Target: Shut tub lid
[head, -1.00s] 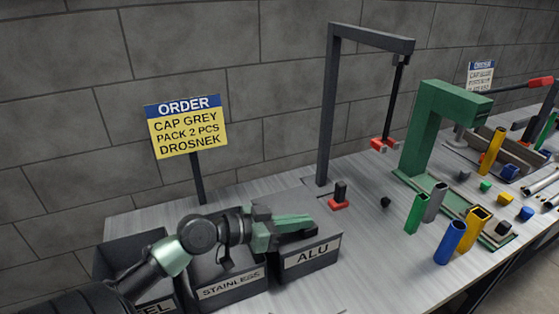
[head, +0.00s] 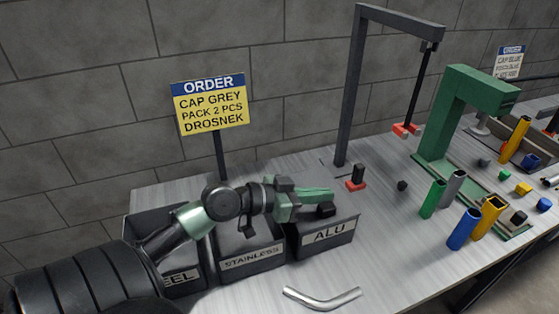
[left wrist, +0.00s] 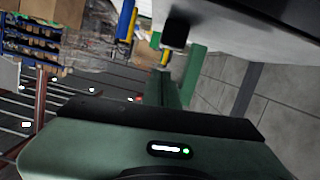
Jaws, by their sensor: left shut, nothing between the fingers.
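The ALU tub (head: 341,234) is the rightmost of the dark labelled tubs on the bench. The STAINLESS tub (head: 250,258) stands to its left, and the STEEL tub (head: 186,282) is partly behind my left arm. My left gripper (head: 328,198) is shut and empty, pointing right over the top of the ALU tub. It hides much of that top, so I cannot tell how the lid stands. A small black piece shows by the fingertips. In the left wrist view a dark block (left wrist: 175,30) shows beyond the gripper body. My right gripper is out of view.
A bent metal tube (head: 322,299) lies in front of the tubs. The order sign (head: 210,106) stands behind them. A dark frame (head: 352,100) and a green press (head: 440,120) rise to the right, with coloured profiles (head: 463,230) nearby.

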